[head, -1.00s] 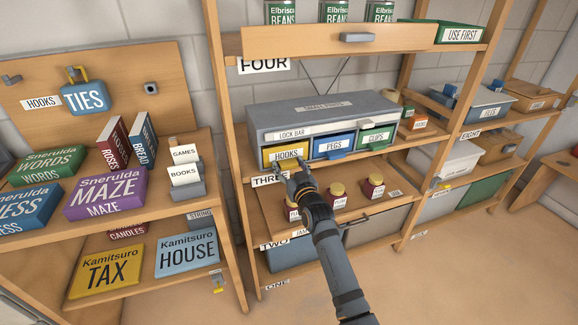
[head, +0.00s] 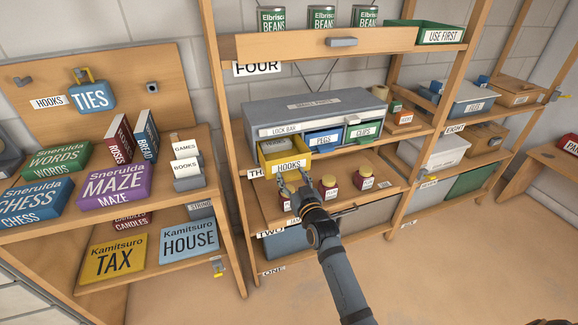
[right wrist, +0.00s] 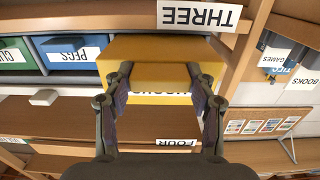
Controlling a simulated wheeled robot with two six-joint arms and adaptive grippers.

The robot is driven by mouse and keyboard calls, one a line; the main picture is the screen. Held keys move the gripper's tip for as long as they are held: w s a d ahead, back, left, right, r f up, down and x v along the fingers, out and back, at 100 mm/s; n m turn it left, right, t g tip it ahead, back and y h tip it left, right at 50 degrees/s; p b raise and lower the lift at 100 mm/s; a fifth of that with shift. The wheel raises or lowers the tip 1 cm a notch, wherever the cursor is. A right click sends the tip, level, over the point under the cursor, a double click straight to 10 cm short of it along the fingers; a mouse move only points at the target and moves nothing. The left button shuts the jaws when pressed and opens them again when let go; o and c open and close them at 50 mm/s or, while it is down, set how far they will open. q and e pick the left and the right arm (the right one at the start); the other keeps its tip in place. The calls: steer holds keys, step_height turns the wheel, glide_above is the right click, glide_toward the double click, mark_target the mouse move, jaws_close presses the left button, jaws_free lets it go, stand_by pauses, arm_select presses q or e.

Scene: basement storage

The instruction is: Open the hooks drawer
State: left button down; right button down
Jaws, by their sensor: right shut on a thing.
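The yellow hooks drawer (head: 290,166) sticks out of the grey small-parts cabinet (head: 350,103) on the shelf, its open top showing in the head view. My left gripper is out of view.
The blue pegs drawer (head: 323,138) and green drawer (head: 364,131) beside it are closed. The lock bar (head: 280,130) runs above the drawers. Several red jars (head: 328,187) stand below, close to my right gripper. Floor in front is clear.

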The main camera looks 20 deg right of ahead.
steer(key=shift+s+r, duration=0.1)
steer(key=shift+s, duration=0.1)
steer(key=shift+c, duration=2.2)
jaws_free()
steer(key=shift+s, duration=0.15)
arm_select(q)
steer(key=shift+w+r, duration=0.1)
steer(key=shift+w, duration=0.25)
arm_select(e)
steer(key=s, duration=1.1)
steer(key=shift+s+d, duration=0.25)
steer(key=shift+s, duration=0.1)
